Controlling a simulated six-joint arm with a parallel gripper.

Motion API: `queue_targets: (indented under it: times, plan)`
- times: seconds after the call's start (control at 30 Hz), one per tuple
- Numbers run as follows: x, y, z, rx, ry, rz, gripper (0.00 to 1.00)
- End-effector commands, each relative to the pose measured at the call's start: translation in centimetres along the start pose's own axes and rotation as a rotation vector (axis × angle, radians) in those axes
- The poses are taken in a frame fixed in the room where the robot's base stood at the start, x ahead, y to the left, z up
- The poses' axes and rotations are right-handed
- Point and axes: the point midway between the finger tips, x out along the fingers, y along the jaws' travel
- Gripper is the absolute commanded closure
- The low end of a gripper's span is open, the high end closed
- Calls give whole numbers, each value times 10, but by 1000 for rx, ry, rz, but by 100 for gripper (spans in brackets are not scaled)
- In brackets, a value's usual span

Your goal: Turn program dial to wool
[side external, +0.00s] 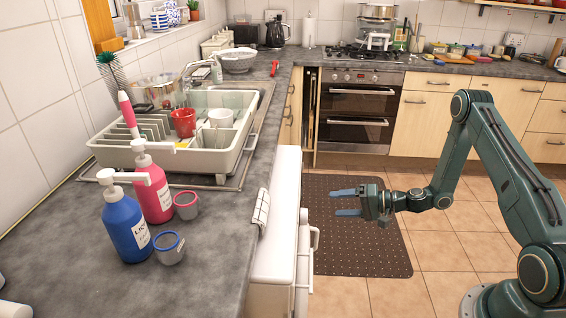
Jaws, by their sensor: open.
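A white appliance (277,222) stands under the grey counter, seen from above and nearly edge-on. A white handle-like part (314,238) sticks out from its front side. I cannot make out a program dial or any wool marking; the appliance's front is turned away from this view. My gripper (340,203) is open, its two blue fingers pointing left towards the appliance. It is empty and apart from the appliance, in the air over the dark floor mat.
A grey counter (215,225) runs along the left, with a blue bottle (125,225), a pink bottle (152,190), two small cups and a dish rack (215,155). A dark dotted mat (350,258) covers the floor. An oven (357,118) stands at the back.

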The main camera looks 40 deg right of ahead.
Motion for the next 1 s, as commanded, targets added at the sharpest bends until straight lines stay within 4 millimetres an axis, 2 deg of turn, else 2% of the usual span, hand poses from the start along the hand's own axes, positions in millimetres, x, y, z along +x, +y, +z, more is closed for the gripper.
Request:
queue_targets:
  times: [1.0]
  plan:
    - [-37,15,3,1411,14,106,32]
